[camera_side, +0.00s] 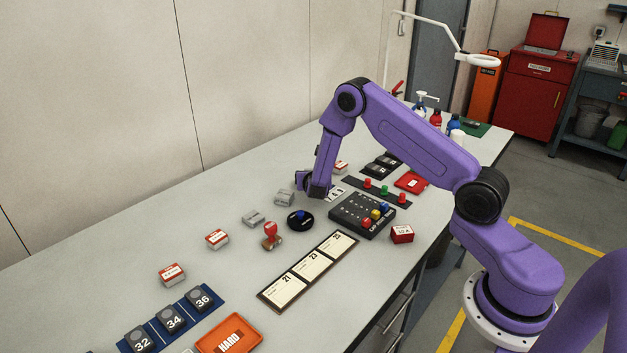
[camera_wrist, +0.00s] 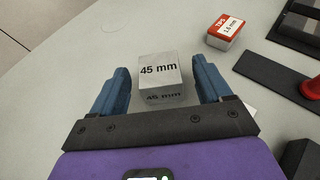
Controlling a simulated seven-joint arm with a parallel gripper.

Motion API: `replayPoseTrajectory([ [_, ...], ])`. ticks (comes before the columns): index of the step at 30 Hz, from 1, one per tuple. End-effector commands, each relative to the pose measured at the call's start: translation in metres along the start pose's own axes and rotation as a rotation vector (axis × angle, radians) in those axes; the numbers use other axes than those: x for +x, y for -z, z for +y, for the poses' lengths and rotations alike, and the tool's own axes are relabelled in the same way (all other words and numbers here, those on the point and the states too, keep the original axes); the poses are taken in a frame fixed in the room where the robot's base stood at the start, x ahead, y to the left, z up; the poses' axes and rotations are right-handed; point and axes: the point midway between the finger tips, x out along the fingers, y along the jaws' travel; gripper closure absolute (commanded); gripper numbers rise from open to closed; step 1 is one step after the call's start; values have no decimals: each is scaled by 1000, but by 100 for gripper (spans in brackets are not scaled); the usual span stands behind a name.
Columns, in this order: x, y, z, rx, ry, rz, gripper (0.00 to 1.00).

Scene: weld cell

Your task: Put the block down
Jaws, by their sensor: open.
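The grey block marked 45 mm (camera_wrist: 160,72) sits between the two fingers of my gripper (camera_wrist: 163,88) in the wrist view. The fingers are spread, with a visible gap on either side of the block. It appears to rest upright on the light table, with its label also on the near face. In the side view my gripper (camera_side: 307,185) is low over the table. A grey block (camera_side: 284,198) shows just left of it; I cannot tell whether this is the same one.
A TIPS box (camera_wrist: 226,30) stands right of the block. Another grey block (camera_side: 254,218), a stamp (camera_side: 271,236) and a round black dish (camera_side: 300,221) are left of or in front of my gripper. A black control box (camera_side: 362,216) lies to the right. Bare table extends behind.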

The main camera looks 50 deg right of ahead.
Motion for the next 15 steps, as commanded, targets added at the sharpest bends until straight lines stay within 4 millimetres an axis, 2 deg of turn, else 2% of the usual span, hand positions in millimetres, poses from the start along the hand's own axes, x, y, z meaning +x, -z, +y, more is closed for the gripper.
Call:
replayPoseTrajectory([
  [1, -11, 0, 2, -1, -5, 1, 22],
  [9, -58, 0, 1, -1, -4, -1, 22],
  [15, -78, 0, 1, -1, -2, 0, 22],
])
